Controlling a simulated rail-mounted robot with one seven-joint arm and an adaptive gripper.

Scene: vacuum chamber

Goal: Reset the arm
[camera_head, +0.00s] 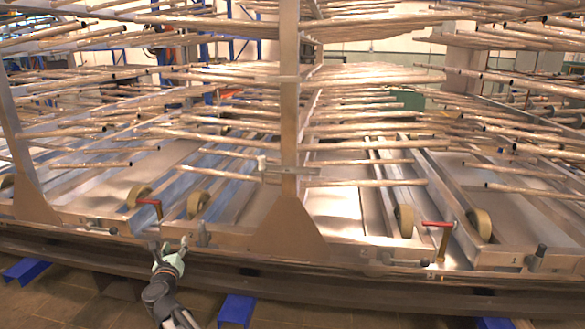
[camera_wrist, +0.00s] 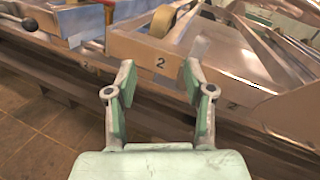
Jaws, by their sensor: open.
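My gripper (camera_head: 168,248) is at the lower left of the head view, in front of the lower edge of the metal rack. In the wrist view my gripper (camera_wrist: 156,80) has its two green-padded fingers spread apart with nothing between them. Beyond the fingertips is a metal plate (camera_wrist: 140,50) marked "2". The fingers appear apart from the plate, though the exact distance is hard to tell. My arm reaches up from the bottom edge of the head view.
A metal upright (camera_head: 289,110) stands mid-view, with many rods (camera_head: 370,130) jutting out in layers above. Red-handled levers (camera_head: 151,203) and wheels (camera_head: 404,220) sit along the lower frame. A dark rail (camera_head: 330,282) runs below. Blue supports (camera_head: 237,310) stand on the tiled floor.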

